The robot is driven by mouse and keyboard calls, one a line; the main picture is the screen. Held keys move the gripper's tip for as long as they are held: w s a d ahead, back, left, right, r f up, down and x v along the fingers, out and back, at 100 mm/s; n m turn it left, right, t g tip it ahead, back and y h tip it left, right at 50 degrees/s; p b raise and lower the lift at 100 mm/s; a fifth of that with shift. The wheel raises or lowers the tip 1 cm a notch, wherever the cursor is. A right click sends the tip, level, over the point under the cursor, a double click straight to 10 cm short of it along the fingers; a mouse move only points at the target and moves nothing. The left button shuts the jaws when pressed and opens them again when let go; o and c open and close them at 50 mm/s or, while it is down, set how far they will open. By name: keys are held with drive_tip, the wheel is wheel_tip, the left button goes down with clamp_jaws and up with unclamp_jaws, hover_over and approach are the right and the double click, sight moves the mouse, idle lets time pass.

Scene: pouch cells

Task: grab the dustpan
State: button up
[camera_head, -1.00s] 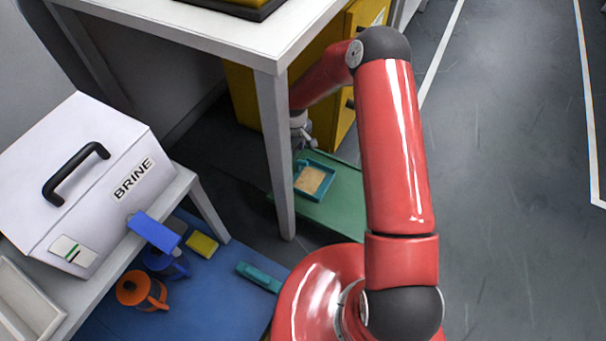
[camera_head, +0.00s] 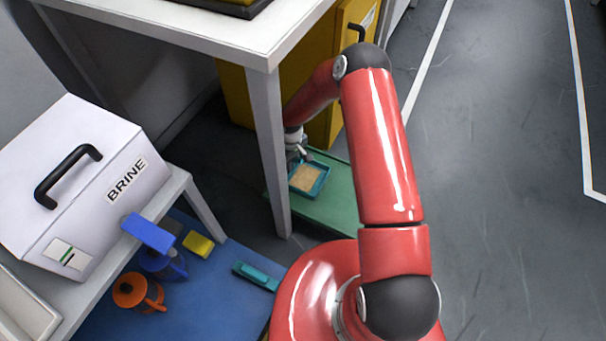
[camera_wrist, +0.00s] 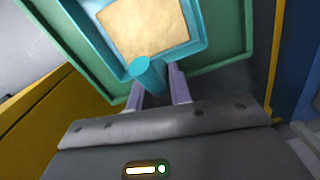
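The dustpan (camera_head: 294,185) is a teal square pan with tan material in it. It lies on a green tray or mat on the floor, beside the white table's front leg. In the wrist view the dustpan (camera_wrist: 197,50) is at the top, and its round teal handle (camera_wrist: 147,72) points toward the camera. My gripper (camera_wrist: 158,85) is at the handle, with one pale finger on each side of it. In the head view my gripper (camera_head: 297,152) is small and partly hidden. I cannot tell whether the fingers press on the handle.
The green tray (camera_head: 335,205) lies under the dustpan. The white table leg (camera_head: 270,150) stands close to the left of my gripper. A yellow cabinet (camera_head: 323,130) is behind. A blue mat (camera_head: 205,280) with several objects and a BRINE box (camera_head: 85,180) are at left. Floor at right is clear.

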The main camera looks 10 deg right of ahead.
clamp_jaws()
drive_tip(key=shift+r, duration=0.1)
